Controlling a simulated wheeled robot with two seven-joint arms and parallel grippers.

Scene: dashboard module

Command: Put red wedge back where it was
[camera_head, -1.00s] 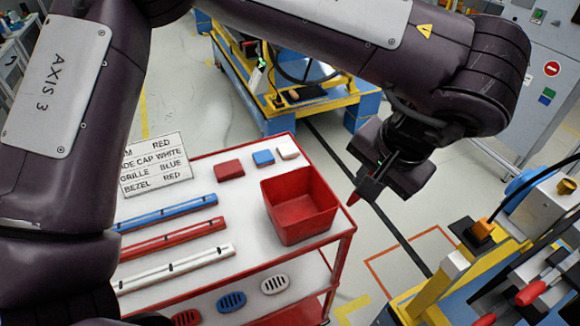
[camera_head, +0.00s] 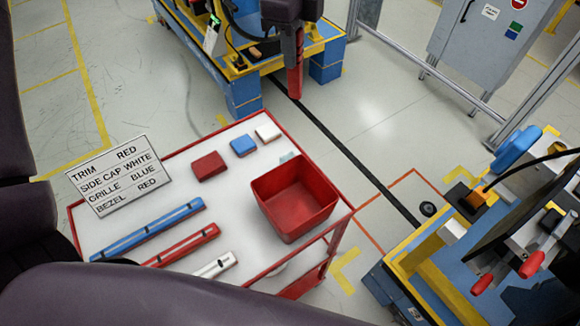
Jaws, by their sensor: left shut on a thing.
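My left gripper (camera_head: 293,39) hangs at the top of the head view, in front of the blue and yellow stand. It is shut on a narrow red piece (camera_head: 294,80) that points down. I see this piece edge-on, so I cannot tell whether it is wedge-shaped. A red block with a sloped top (camera_head: 208,166) lies on the white-topped cart (camera_head: 125,234), beside a blue block (camera_head: 243,146) and a white block (camera_head: 268,132). My right gripper is not in view.
A red bin (camera_head: 295,198) stands on the cart's right side. Blue (camera_head: 150,228), red (camera_head: 185,244) and white (camera_head: 215,265) bars lie nearer. A sign (camera_head: 118,176) stands at left. A blue-yellow fixture (camera_head: 440,265) is at right. Floor between cart and cabinet (camera_head: 485,35) is open.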

